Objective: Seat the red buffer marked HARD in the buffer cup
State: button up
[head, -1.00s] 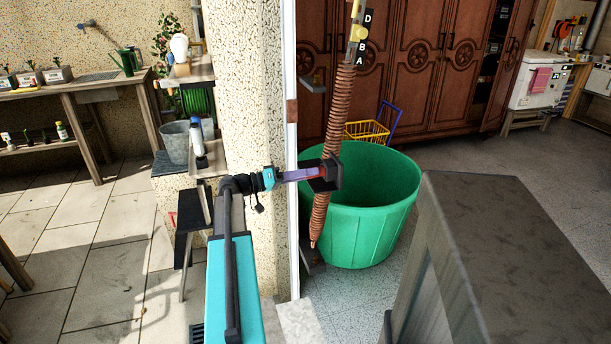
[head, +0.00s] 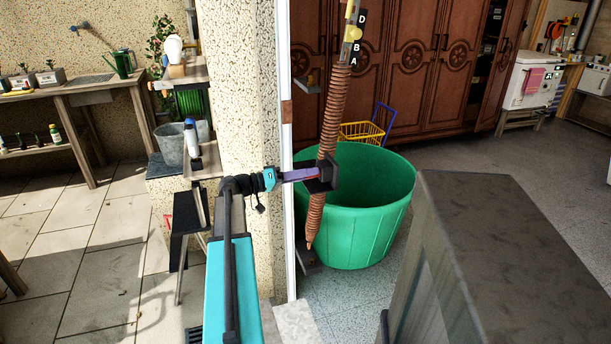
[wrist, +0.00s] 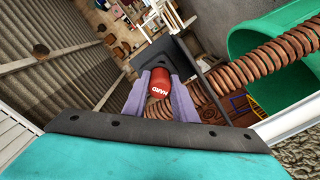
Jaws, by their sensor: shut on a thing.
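The red buffer (wrist: 160,82) shows its white HARD lettering in the wrist view, between the two purple fingers of my gripper (head: 312,174). The fingers are shut on it. In the head view the fingers reach right from the teal wrist to a dark bracket (head: 326,179) in front of the long coil spring. The dark bracket also shows just beyond the buffer in the wrist view (wrist: 179,56). The buffer's far end is against or close to the bracket; I cannot tell whether it is inside a cup. The cup opening is hidden.
The copper coil spring (head: 333,110) hangs tilted beside the bracket, with letter labels (head: 357,40) above. A green tub (head: 375,205) stands behind it. A pale post (head: 287,120) and pebbled wall (head: 247,90) are left. A grey block (head: 500,250) fills the right foreground.

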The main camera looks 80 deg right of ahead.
jog(key=o, duration=1.1)
jog(key=shift+w, duration=0.15)
jog(key=v, duration=1.3)
jog(key=shift+w+a+r, duration=0.1)
jog(key=shift+w+a, duration=0.15)
